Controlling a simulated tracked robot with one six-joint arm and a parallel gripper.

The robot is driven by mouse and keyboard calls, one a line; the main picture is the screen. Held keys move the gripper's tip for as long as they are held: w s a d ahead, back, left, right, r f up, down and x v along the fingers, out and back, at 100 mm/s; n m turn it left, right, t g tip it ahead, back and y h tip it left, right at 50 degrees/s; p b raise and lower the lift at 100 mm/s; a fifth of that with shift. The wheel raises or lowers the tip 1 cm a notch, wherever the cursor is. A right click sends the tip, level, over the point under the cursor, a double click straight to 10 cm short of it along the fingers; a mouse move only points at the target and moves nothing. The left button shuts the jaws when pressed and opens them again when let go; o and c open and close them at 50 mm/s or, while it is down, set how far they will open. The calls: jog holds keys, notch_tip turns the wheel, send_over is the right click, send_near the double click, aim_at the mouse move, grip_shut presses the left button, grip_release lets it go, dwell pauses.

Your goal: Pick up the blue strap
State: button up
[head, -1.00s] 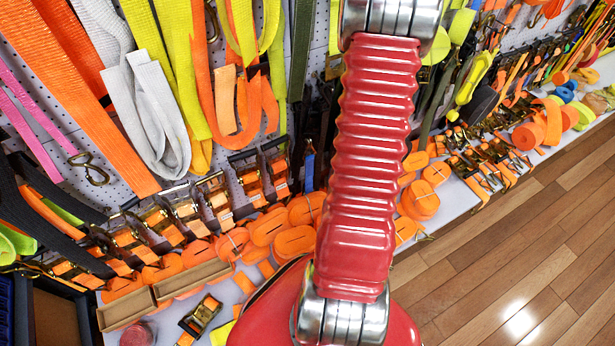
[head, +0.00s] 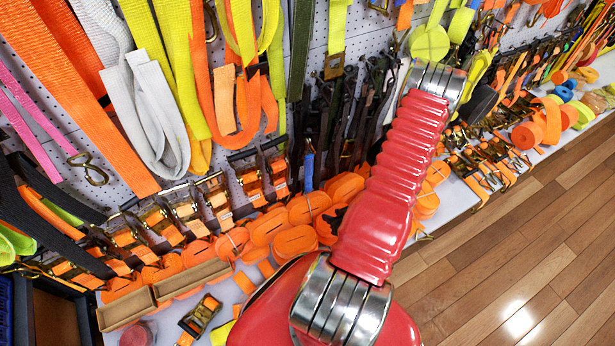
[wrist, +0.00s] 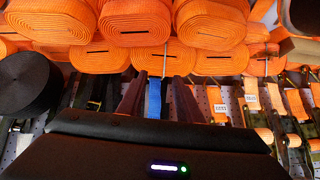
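The blue strap (wrist: 154,98) hangs as a narrow vertical strip in the wrist view, below a row of orange rolls. My gripper (wrist: 157,92) has its two dark reddish fingers apart, one on each side of the strip. The gap is open, and I cannot tell how far the strap lies from the fingertips. In the head view a small blue strip (head: 309,163) shows low on the wall, left of my red arm. My gripper is out of sight in the head view.
Orange rolls (wrist: 135,20) crowd the wrist view, with a black roll (wrist: 28,84) at left. In the head view, orange ratchet straps (head: 215,200) line the wall, dark straps hang right of the blue strip, and open wooden floor (head: 520,250) lies at right.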

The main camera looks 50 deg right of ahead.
aim_at(309, 172)
jog(key=w+d+r+t+h, duration=0.2)
jog(key=w+r+t, duration=0.3)
jog(key=r, duration=0.2)
jog(key=shift+w+d+r+n, duration=0.2)
jog(key=shift+w+r+n, duration=0.05)
jog(key=shift+r+n, duration=0.15)
jog(key=shift+w, duration=0.1)
jog(key=shift+x, duration=4.2)
jog(key=shift+f, duration=0.15)
jog(key=shift+x, duration=2.55)
jog(key=shift+c, duration=0.3)
